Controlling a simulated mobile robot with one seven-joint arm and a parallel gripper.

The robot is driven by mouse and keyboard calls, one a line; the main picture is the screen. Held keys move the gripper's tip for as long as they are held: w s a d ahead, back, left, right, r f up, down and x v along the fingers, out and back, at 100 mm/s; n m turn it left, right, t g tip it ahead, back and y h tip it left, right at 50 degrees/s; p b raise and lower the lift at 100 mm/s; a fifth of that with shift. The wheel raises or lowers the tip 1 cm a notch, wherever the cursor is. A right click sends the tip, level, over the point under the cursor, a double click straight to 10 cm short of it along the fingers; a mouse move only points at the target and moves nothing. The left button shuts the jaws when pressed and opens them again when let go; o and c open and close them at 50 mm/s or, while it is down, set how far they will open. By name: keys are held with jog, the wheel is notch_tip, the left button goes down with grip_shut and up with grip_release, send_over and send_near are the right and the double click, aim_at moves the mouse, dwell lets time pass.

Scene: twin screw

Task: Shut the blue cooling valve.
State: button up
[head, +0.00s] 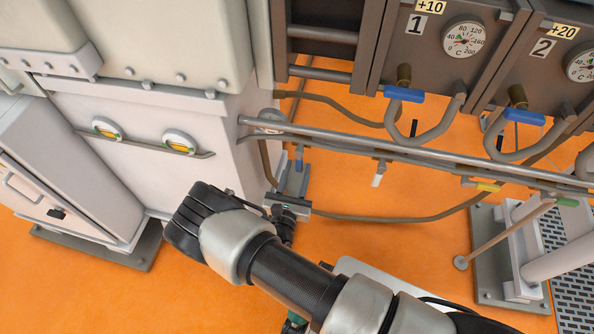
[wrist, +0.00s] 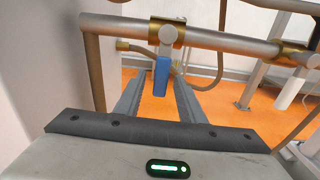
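In the wrist view, a small blue lever (wrist: 161,77) hangs down from a grey pipe fitting with a brass collar, across the line of the horizontal pipe (wrist: 115,28). It also shows in the head view as a small blue lever (head: 299,160) below the pipe rail. My gripper (wrist: 157,78) is open, with one finger on each side of the lever in the picture. A gap shows on both sides, so no touch is visible. I cannot tell how deep the lever sits between the fingers. My gripper (head: 295,175) is partly hidden in the head view.
Two larger blue handles (head: 405,94) (head: 525,116) sit under gauge boxes 1 and 2. A white lever (head: 377,180), yellow lever (head: 487,186) and green lever (head: 567,202) lie along the rail. A pale cabinet (head: 165,130) stands close to the gripper's left.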

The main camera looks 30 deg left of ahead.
jog(key=p+v, duration=0.1)
jog(key=v, duration=1.6)
jog(key=shift+s, duration=0.25)
jog(key=shift+a, duration=0.1)
